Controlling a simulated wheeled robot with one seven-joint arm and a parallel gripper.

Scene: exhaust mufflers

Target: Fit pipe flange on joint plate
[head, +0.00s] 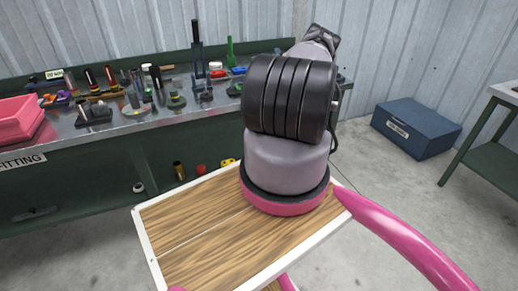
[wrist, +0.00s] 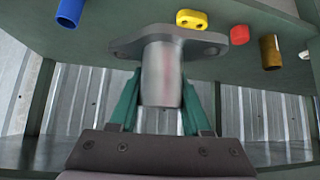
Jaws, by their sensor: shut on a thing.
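The pipe flange (wrist: 162,72) is a dull grey metal tube with a wide oval plate at its far end; a bolt hole shows near the plate's right end. My gripper (wrist: 160,98) has two teal fingers, shut on the tube from both sides in the wrist view. The plate end points away from my palm, towards a green shelf surface. In the head view my arm hides the gripper and the pipe flange. I cannot pick out the joint plate for sure in either view.
A green workbench (head: 70,195) carries many tools and a pink bin (head: 20,118). Its lower shelf holds a yellow two-holed piece (wrist: 191,19), a red piece (wrist: 239,34), a brass cylinder (wrist: 271,51) and a blue tube (wrist: 70,13). A blue box (head: 415,128) stands at right.

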